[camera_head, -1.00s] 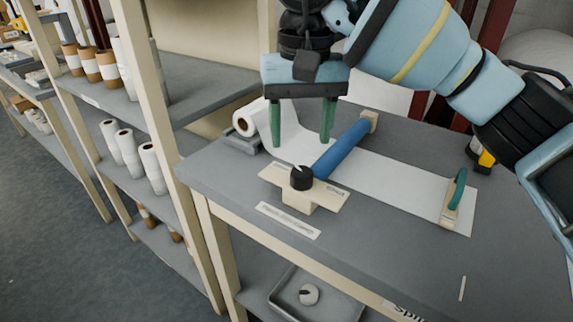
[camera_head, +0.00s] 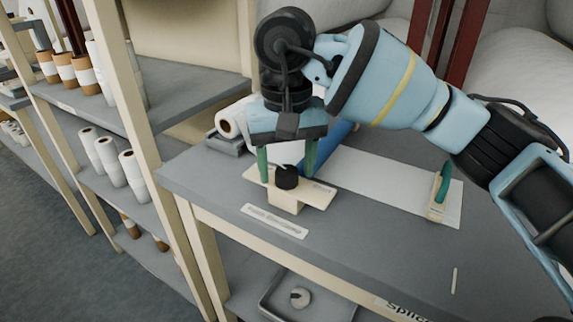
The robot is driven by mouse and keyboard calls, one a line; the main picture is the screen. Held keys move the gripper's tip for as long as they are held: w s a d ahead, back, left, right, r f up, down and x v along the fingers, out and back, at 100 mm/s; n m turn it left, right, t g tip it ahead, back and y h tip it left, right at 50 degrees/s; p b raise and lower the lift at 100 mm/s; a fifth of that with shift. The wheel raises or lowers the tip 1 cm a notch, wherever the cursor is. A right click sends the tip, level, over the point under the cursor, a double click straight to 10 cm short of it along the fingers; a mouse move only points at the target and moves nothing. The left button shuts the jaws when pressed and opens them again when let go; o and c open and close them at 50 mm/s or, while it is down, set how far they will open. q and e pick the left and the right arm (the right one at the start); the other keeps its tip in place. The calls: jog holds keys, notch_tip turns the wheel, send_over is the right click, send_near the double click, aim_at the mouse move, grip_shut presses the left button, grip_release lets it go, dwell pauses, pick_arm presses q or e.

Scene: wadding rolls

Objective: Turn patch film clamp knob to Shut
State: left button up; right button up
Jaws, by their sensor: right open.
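The clamp knob (camera_head: 287,177) is a black round knob on a cream base plate (camera_head: 318,194) near the table's front left edge. A blue roller (camera_head: 333,134) runs back from it, partly hidden by my arm. My right gripper (camera_head: 286,180) is open, its two green fingers pointing down, one on the left and one on the right of the knob. I cannot tell whether they touch it. The lettering on the base plate is too small to read. My left gripper is not in view.
A white film strip (camera_head: 385,183) lies across the grey table (camera_head: 390,240). A green-handled tool (camera_head: 441,192) stands on its right end. A white roll (camera_head: 232,121) sits at the back left. A tray (camera_head: 275,297) is on the lower shelf. Shelves with rolls stand at left.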

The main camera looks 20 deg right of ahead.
jog(key=shift+f, duration=0.15)
jog(key=shift+c, duration=0.5)
jog(key=c, duration=0.7)
jog(key=shift+c, duration=1)
